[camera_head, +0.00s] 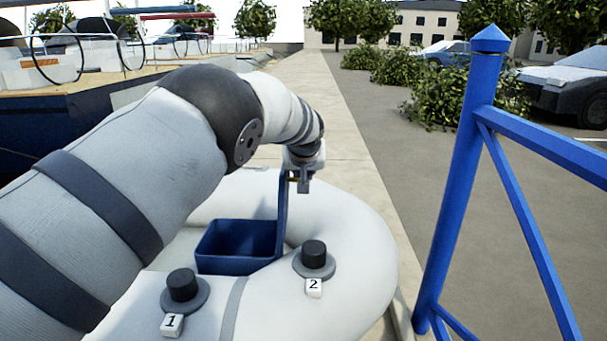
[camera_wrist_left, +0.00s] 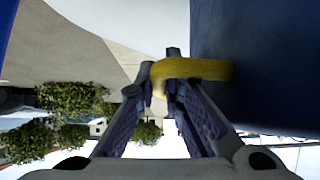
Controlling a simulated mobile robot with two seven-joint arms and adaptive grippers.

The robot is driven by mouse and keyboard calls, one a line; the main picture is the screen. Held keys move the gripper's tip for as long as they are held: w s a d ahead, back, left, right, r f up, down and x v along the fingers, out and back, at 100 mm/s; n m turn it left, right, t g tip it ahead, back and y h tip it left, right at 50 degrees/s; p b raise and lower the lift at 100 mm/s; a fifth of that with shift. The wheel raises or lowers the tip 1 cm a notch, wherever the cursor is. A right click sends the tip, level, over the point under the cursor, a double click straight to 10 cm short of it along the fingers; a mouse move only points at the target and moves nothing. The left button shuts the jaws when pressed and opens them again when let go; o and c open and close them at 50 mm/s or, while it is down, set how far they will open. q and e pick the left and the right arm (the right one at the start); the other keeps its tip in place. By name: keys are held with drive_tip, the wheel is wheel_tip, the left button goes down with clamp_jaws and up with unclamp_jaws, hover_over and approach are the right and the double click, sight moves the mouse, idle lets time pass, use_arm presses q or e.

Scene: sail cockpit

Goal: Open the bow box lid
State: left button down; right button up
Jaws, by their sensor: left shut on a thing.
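The bow box (camera_head: 237,262) is dark blue and sits inside the bow of the white inflatable boat; its interior shows from above. Its blue lid (camera_head: 282,208) stands about upright at the box's right side, seen nearly edge-on in the head view. In the left wrist view the lid (camera_wrist_left: 262,75) fills the right side, with a yellow handle (camera_wrist_left: 205,69) on it. My left gripper (camera_head: 303,184) is at the lid's upper edge. In the wrist view its fingers (camera_wrist_left: 160,82) are shut on the yellow handle. My right gripper is not in view.
Two black knobs on the boat's tube are labelled 1 (camera_head: 182,287) and 2 (camera_head: 313,254). A blue metal railing (camera_head: 461,190) stands close on the right. A pale walkway (camera_head: 310,90) runs ahead, with moored boats (camera_head: 85,60) at the left and bushes and parked cars at the right.

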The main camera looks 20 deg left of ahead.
use_arm(q)
drive_tip(key=shift+w+d+r, duration=0.1)
drive_tip(key=shift+d, duration=0.05)
drive_tip(key=c, duration=1.7)
unclamp_jaws()
drive_tip(key=v, duration=1.2)
